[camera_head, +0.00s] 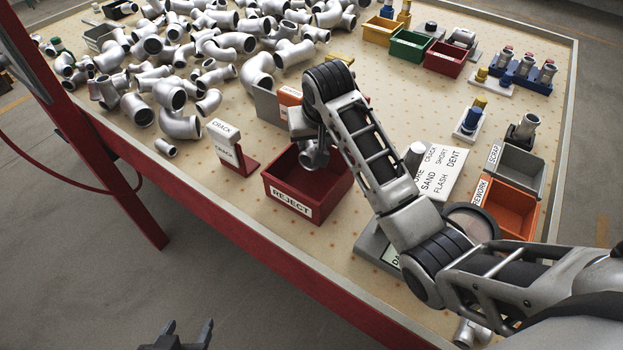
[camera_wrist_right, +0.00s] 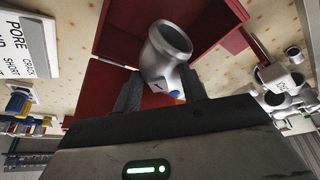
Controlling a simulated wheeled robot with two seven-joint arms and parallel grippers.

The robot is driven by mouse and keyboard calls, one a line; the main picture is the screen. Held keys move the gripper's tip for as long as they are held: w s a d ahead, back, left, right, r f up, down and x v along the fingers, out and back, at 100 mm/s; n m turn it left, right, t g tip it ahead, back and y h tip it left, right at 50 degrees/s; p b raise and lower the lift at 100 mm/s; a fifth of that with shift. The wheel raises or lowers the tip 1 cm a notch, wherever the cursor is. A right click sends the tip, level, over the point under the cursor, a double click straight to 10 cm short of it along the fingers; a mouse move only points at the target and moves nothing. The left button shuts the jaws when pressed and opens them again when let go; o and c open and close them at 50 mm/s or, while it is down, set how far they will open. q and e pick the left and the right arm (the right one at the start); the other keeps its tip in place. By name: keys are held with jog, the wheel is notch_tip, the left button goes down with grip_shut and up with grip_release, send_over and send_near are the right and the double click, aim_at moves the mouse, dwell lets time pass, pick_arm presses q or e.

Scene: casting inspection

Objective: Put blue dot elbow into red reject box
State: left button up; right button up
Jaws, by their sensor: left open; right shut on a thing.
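The elbow (camera_wrist_right: 168,52) is a grey metal pipe piece with a blue dot on its side in the right wrist view. My right gripper (camera_wrist_right: 160,92) is shut on it. The red reject box (camera_head: 292,203), labelled REJECT, stands near the front edge of the table. In the head view the held elbow (camera_head: 312,156) is over the box opening, and the gripper's fingers are mostly hidden by my arm. In the right wrist view the red box (camera_wrist_right: 120,45) lies beyond the elbow. My left gripper (camera_head: 187,338) is open and empty, low at the bottom edge, off the table.
Many pipe fittings (camera_head: 172,92) are heaped at the back left. A CRACK sign stand (camera_head: 232,148) is left of the box. A label board (camera_head: 440,172), grey scrap box (camera_head: 520,165) and orange rework box (camera_head: 508,205) are to the right.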

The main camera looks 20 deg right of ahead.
pick_arm(q)
jog(key=shift+w, duration=0.1)
pick_arm(e)
jog(key=shift+w+f, duration=0.15)
jog(key=shift+f, duration=1.15)
jog(key=o, duration=1.4)
pick_arm(q)
jog(key=shift+w, duration=0.1)
